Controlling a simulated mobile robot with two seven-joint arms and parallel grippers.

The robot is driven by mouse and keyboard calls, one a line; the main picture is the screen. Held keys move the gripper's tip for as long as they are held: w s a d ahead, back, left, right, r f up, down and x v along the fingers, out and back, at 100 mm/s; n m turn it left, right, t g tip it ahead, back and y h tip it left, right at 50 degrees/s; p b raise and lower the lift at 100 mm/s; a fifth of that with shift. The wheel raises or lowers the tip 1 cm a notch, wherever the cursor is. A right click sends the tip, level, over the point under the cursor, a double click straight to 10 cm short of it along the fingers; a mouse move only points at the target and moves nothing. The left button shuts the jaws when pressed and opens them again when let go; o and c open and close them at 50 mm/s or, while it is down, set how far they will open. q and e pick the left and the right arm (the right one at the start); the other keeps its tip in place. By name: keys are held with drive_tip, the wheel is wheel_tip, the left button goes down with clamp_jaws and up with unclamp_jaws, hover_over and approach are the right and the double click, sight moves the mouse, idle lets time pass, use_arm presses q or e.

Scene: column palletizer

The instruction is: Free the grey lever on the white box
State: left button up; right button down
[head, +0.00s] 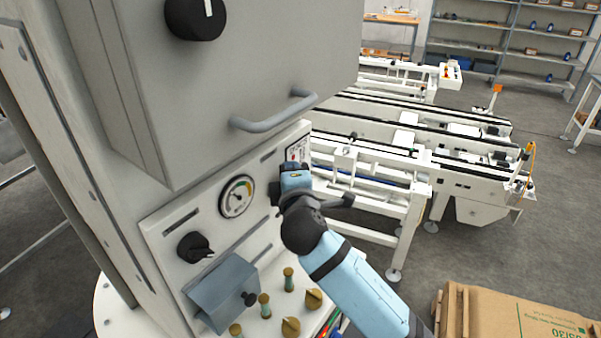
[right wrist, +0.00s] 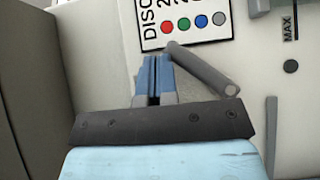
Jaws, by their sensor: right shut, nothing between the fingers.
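The white box (head: 165,228) fills the lower left of the head view, with a gauge and knobs on its front. The grey lever (right wrist: 204,70) shows in the right wrist view as a round grey bar slanting down to the right, below a label with coloured dots. I cannot make the lever out in the head view, where my arm covers that area. My right gripper (head: 290,168) is at the box's right part, near the label. In the right wrist view its blue fingers (right wrist: 153,78) are shut and empty, just left of the lever's upper end; contact is unclear. My left gripper is out of view.
A grey cabinet with a bar handle (head: 275,112) overhangs the panel. A black knob (head: 194,247), a gauge (head: 237,196), a grey-blue cover (head: 223,292) and several brass fittings stick out below. A conveyor (head: 380,170) stands behind; a cardboard box (head: 515,315) is at lower right.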

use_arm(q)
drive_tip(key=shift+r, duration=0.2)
use_arm(e)
drive_tip(key=shift+w+d+f, duration=0.2)
drive_tip(key=shift+w, duration=0.2)
drive_tip(key=shift+w+d+f, duration=0.15)
drive_tip(key=shift+w, duration=0.2)
use_arm(q)
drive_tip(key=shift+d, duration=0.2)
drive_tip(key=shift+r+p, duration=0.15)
drive_tip(key=shift+p, duration=0.2)
